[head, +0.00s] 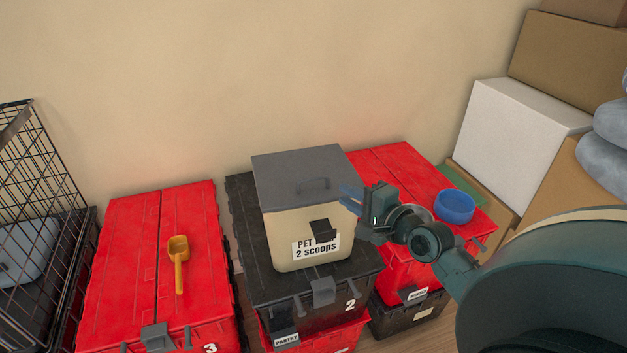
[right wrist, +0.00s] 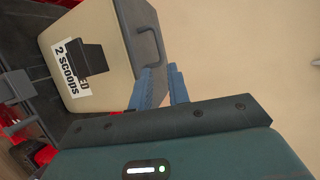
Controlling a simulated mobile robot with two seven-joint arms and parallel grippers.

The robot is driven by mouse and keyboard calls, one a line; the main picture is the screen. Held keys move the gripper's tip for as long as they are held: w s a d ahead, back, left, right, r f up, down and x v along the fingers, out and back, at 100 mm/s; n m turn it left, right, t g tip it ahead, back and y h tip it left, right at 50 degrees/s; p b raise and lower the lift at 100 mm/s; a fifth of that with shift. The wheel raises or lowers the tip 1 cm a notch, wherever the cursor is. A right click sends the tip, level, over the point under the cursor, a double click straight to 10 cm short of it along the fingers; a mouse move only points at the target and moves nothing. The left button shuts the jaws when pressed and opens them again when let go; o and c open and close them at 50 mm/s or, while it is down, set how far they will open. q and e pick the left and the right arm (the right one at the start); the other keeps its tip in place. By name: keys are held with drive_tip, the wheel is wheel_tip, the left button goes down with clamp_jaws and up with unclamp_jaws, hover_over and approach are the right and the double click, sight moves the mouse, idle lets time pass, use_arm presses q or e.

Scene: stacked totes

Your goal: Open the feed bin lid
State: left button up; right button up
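The feed bin (head: 285,228) is a cream box with a dark grey lid (head: 300,175) and a label reading "2 scoops". Its lid is down, with a grey handle (head: 313,185) near the front of the top. A dark latch-like piece (head: 322,231) is on the front. My right gripper (head: 349,199) is just right of the bin, near the lid's right edge. Contact with the bin cannot be told. My left gripper is out of view.
The bin stands on a black tote (head: 310,300). A red tote (head: 130,260) with a yellow scoop (head: 178,262) is left; another red tote (head: 392,163) with a blue bowl (head: 455,207) is right. A wire crate (head: 45,200) is far left, boxes (head: 515,130) right. A wall is behind.

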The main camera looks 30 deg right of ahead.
sight(316, 179)
drive_tip(key=w, duration=0.4)
drive_tip(key=w+a+f, duration=0.1)
drive_tip(key=w, duration=0.3)
drive_tip(key=w+f, duration=0.1)
drive_tip(key=w, duration=0.3)
drive_tip(key=shift+a+f, duration=0.1)
drive_tip(key=shift+a, duration=0.1)
drive_tip(key=shift+s, duration=0.1)
drive_tip(key=shift+c, duration=0.5)
clamp_jaws()
